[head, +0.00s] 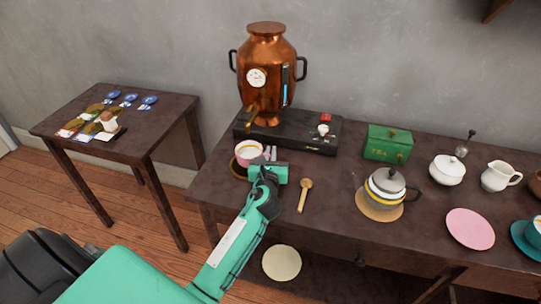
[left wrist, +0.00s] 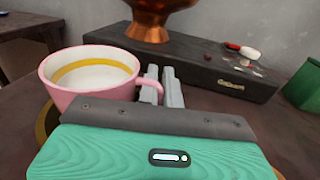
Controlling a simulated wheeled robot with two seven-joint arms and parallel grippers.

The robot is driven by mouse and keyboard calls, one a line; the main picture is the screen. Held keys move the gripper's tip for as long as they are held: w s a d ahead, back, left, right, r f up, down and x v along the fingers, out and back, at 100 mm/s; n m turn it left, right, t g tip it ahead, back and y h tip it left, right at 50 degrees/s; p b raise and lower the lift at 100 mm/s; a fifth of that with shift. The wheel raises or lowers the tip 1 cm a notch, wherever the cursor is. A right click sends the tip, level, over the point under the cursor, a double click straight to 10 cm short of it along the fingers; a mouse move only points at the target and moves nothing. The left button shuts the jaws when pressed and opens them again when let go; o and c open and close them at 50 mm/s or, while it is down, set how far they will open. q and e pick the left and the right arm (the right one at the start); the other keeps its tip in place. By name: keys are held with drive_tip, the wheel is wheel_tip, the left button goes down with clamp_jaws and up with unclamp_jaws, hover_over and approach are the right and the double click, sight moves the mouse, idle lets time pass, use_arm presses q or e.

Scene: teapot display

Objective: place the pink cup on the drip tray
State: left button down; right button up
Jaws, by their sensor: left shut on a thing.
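The pink cup (head: 248,151) is upright at the left end of the main table, below the copper urn's tap. In the left wrist view the pink cup (left wrist: 80,92) shows a white inside with a yellow band, and its handle points right. My left gripper (head: 270,155) is shut on the cup's handle; its fingers (left wrist: 160,85) show there too. The drip tray (head: 234,168), a round brass-coloured rim, lies under the cup and is mostly hidden by it. I cannot tell whether the cup touches the tray. My right gripper is not in view.
The copper urn (head: 267,65) stands on a black base (head: 290,133) just behind the cup. A side table (head: 165,118) stands at the left.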

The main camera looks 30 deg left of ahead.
use_arm(q)
drive_tip(key=c, duration=2)
unclamp_jaws()
drive_tip(key=shift+f, duration=0.15)
drive_tip(key=o, duration=0.4)
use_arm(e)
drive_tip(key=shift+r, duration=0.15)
use_arm(q)
drive_tip(key=v, duration=0.4)
drive_tip(key=shift+s+d, duration=0.15)
drive_tip(key=shift+s, duration=0.2)
drive_tip(key=v, duration=0.7)
drive_tip(key=shift+s+r, duration=0.15)
drive_tip(key=shift+r, duration=0.1)
drive_tip(key=shift+d, duration=0.1)
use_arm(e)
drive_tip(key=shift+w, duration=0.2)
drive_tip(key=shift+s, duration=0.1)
